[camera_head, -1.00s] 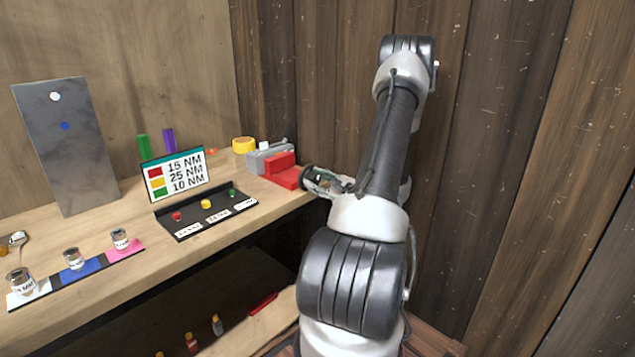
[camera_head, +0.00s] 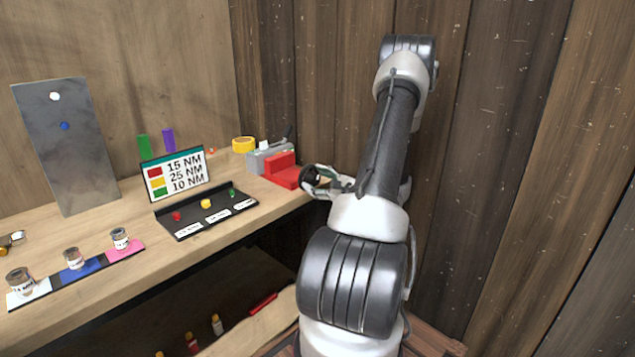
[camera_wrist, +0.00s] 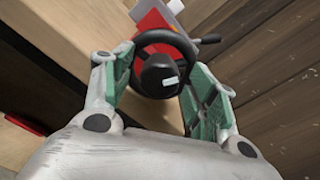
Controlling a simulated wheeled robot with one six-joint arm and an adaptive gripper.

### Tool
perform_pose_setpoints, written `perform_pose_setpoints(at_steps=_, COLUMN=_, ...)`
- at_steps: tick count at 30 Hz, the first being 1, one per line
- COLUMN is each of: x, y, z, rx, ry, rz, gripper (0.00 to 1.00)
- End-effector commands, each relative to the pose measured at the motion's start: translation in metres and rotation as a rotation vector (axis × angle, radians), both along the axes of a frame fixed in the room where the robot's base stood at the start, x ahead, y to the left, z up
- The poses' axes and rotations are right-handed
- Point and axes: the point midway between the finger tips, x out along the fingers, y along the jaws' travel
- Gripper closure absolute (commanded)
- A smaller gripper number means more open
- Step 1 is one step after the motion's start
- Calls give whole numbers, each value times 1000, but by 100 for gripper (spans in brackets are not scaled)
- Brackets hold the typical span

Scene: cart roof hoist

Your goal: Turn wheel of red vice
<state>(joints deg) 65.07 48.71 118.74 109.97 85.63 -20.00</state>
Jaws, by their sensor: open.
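The red vice (camera_head: 282,170) with a grey body (camera_head: 262,157) stands at the right end of the workbench. Its black wheel (camera_wrist: 182,42) shows in the wrist view, with a dark hub (camera_wrist: 160,76) facing my gripper; the red body (camera_wrist: 155,24) is behind it. My gripper (camera_head: 310,178) is at the bench's right edge in front of the vice. In the wrist view my gripper (camera_wrist: 160,65) is open, with its green-padded fingers on either side of the wheel. I cannot tell whether the fingers touch the wheel.
A black tray (camera_head: 188,231) with coloured pieces and a torque sign (camera_head: 176,176) stand left of the vice on the bench (camera_head: 120,212). Yellow tape (camera_head: 243,145) lies behind it. Several jars stand at the left. A plank wall (camera_head: 335,90) closes in behind my arm.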

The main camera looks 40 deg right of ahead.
Motion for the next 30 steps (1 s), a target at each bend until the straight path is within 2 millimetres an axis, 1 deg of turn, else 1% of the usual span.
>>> perform_pose_setpoints(at_steps=2, x=-5, y=-1, z=0, rx=0, ry=0, rz=-1, gripper=42)
perform_pose_setpoints(at_steps=5, x=-19, y=-3, z=0, rx=1, ry=1, rz=-4, gripper=42)
perform_pose_setpoints(at_steps=12, x=-73, y=-7, z=0, rx=1, ry=1, rz=-5, gripper=42)
perform_pose_setpoints(at_steps=15, x=-93, y=-9, z=0, rx=1, ry=1, rz=-5, gripper=42)
perform_pose_setpoints(at_steps=18, x=-107, y=-9, z=0, rx=1, ry=0, rz=-4, gripper=42)
perform_pose_setpoints(at_steps=23, x=-118, y=-10, z=0, rx=1, ry=0, rz=-1, gripper=42)
perform_pose_setpoints(at_steps=30, x=-119, y=-9, z=0, rx=1, ry=0, rz=0, gripper=42)
